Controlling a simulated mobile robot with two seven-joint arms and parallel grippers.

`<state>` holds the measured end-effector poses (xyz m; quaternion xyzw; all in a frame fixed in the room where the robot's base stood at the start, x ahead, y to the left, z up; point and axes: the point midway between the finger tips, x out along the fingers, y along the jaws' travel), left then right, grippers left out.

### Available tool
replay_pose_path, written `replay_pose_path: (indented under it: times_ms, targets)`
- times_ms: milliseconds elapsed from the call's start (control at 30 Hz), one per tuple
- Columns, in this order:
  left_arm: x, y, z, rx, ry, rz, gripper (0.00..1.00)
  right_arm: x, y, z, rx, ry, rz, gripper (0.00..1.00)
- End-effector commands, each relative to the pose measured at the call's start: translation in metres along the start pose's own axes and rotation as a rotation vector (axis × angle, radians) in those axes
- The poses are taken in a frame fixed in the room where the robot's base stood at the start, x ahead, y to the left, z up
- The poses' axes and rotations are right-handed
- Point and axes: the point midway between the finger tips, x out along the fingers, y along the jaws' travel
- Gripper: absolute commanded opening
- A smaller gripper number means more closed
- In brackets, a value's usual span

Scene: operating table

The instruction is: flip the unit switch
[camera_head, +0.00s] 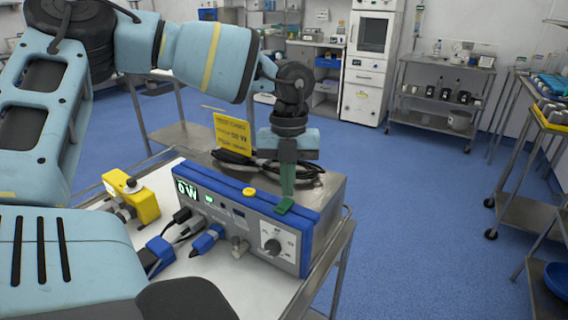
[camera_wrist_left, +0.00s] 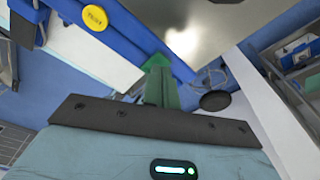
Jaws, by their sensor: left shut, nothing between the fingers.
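The unit is a metal box (camera_head: 325,188) with a blue-framed front and a lit display (camera_head: 187,190) that seems to read 0 W. A small bright green piece, apparently the switch (camera_head: 284,206), sits on the blue top edge of its front. It also shows in the left wrist view (camera_wrist_left: 157,61). My left gripper (camera_head: 288,187) is shut and empty, pointing down with its green fingertips right at this piece. The fingers hide part of it, and I cannot tell whether they touch. My right gripper is not in view.
A round yellow button (camera_head: 249,192) is on the same edge, left of the fingers. A yellow sign (camera_head: 232,133) and coiled black cable (camera_head: 300,171) are on top. A yellow device (camera_head: 133,195) stands left.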

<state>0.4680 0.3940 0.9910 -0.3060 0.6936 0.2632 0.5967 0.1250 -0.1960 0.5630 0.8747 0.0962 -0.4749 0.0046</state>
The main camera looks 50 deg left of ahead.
Motion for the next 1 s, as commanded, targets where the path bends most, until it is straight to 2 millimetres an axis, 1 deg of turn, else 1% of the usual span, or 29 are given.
replay_pose_path:
  times_ms: [567, 1000]
  targets:
    - [0.0005, 0.0000, 0.0001, 0.000, 0.000, 0.000, 0.00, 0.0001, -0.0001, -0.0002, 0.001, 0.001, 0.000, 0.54]
    - [0.0062, 0.0001, 0.0010, 0.000, 0.000, 0.000, 0.00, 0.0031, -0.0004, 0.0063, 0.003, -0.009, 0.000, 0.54]
